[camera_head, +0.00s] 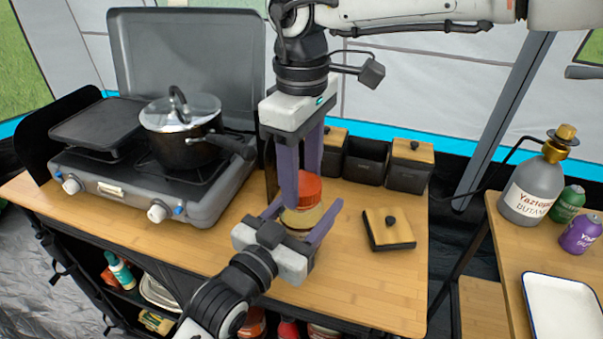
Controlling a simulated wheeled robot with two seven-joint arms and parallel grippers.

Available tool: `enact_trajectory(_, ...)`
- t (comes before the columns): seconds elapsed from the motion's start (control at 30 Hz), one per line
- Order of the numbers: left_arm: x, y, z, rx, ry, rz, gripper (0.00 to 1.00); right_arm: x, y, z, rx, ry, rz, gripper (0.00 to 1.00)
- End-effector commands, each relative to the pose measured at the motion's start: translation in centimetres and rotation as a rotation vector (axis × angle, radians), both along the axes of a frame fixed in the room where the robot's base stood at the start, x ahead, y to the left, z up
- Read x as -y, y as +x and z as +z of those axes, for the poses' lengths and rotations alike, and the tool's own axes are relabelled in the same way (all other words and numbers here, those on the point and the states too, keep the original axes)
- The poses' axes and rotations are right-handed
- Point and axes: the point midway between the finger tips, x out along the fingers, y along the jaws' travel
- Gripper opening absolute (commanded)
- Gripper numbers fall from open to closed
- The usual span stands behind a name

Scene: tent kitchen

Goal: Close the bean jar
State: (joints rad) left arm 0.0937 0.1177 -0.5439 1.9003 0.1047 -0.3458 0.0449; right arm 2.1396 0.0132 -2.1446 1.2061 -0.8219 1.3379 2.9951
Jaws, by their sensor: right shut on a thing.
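The bean jar (302,216) stands upright on the wooden counter, with a pale body and an orange-red lid (309,190) at its top. My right gripper (300,190) reaches down from above and is shut on the lid. One of its fingers covers the lid's left part. I cannot tell whether the lid sits fully down on the jar. My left gripper (305,214) comes in low from the front, with a finger on each side of the jar's body. Whether its fingers touch the jar is unclear.
A camping stove (175,195) with a lidded pot (185,145) stands left. Black containers (364,162) line the counter's back, and a square wooden lid (389,228) lies right. A side table holds a butane canister (535,185) and white tray (562,305). The front right counter is clear.

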Motion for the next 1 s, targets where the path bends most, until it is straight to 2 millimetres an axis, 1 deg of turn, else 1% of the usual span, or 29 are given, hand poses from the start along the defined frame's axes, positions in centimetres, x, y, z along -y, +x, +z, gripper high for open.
enact_trajectory(0.23,0.0,0.0,-0.1,-0.004,0.0,0.001,0.0,-0.1,-0.1,0.0,-0.004,0.005,0.002,0.28)
enact_trajectory(0.27,0.0,0.0,-0.1,-0.004,0.0,0.001,0.0,-0.2,-0.1,0.0,-0.004,0.005,0.002,0.53)
enact_trajectory(0.33,0.0,0.0,-0.1,-0.004,0.0,0.001,0.0,-0.1,-0.1,0.0,-0.003,0.004,0.002,0.65)
enact_trajectory(0.37,0.0,0.0,-0.1,-0.004,0.0,0.001,0.0,-0.1,-0.1,0.0,-0.003,0.004,0.002,0.67)
enact_trajectory(0.67,0.0,0.0,-0.1,-0.002,0.0,0.001,0.0,0.0,0.0,0.3,0.0,0.004,0.001,0.67)
enact_trajectory(0.77,0.0,0.0,-0.1,-0.002,0.0,0.001,0.0,0.0,0.1,1.4,0.001,0.003,0.0,0.67)
enact_trajectory(0.9,0.0,0.0,-0.1,-0.002,0.0,0.0,0.0,-0.1,0.1,3.4,0.001,0.005,0.001,0.67)
enact_trajectory(1.0,0.0,0.0,-0.1,-0.003,-0.001,0.0,0.0,0.0,0.0,4.2,0.0,0.004,0.001,0.67)
